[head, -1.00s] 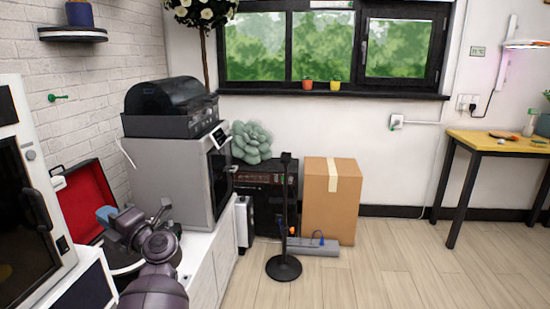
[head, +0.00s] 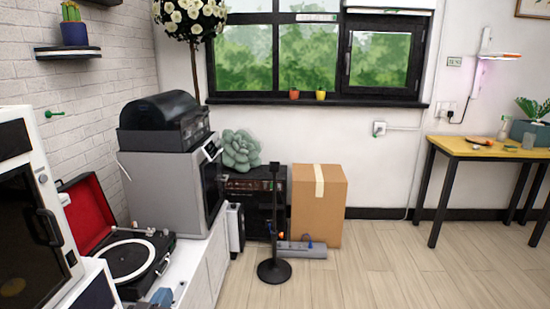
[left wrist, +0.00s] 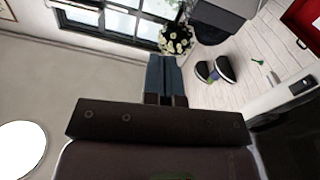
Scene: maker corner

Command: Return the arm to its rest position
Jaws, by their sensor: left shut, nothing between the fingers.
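My left gripper (head: 161,297) shows only as a small blue tip at the bottom edge of the head view, in front of the white cabinet. In the left wrist view its blue fingers (left wrist: 163,76) are together with nothing between them. Most of my left arm is below the head picture. My right gripper is not in either view.
A record player (head: 134,258) with a red-lined lid stands on the white cabinet (head: 208,273), beside a grey machine (head: 176,188). A black stand (head: 275,225) and cardboard box (head: 318,205) are on the floor. Floor at right is free; a yellow-topped table (head: 480,148) stands there.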

